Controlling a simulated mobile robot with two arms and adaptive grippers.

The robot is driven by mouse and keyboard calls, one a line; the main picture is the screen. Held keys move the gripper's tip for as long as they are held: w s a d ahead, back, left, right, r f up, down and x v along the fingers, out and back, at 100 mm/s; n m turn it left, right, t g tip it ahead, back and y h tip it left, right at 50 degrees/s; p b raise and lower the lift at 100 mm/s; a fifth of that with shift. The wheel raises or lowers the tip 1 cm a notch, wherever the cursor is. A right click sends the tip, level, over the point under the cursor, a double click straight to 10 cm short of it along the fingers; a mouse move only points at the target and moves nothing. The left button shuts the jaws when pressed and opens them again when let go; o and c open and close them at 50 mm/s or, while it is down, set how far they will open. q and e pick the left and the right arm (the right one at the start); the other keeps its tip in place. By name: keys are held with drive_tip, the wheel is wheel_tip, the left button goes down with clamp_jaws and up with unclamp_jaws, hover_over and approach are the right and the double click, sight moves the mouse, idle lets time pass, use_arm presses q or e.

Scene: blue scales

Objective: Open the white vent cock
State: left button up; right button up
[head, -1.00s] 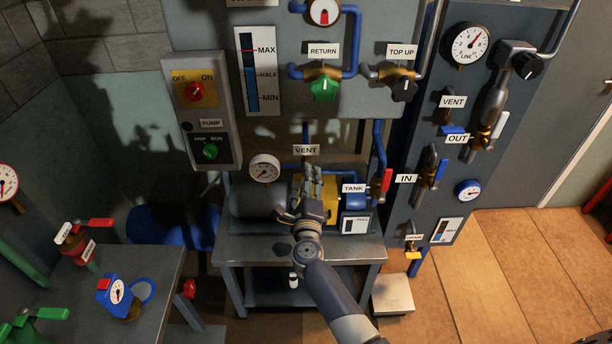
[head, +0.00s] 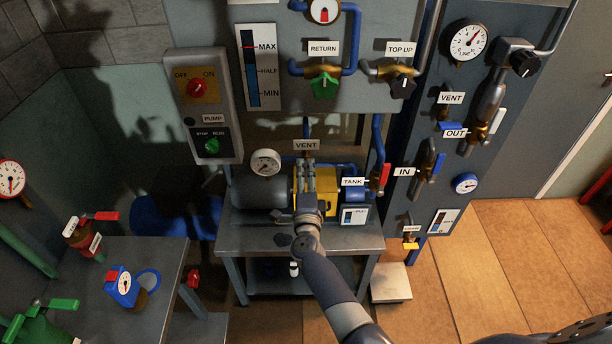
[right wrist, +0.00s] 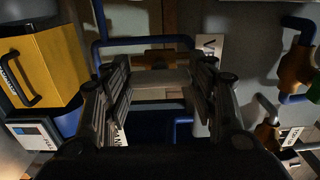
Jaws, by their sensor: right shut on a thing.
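In the head view my right gripper (head: 308,178) is at the tank unit, just below the tag marked VENT (head: 306,145). Its fingers cover most of the vent cock there; a bit of the brass body (head: 308,156) shows above them. In the right wrist view the two dark fingers (right wrist: 160,92) stand either side of a pale, whitish bar, the white vent cock's lever (right wrist: 160,78), and are shut on it. My left gripper is not in view.
A yellow box (head: 328,186) stands close to the right of the gripper, with a gauge (head: 266,162) to the left. A red-handled tank valve (head: 384,174) is further right. Another VENT tag (head: 451,98) is on the right panel, above a blue handle.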

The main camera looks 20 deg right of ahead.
drive_tip(key=o, duration=1.1)
drive_tip(key=shift+c, duration=0.2)
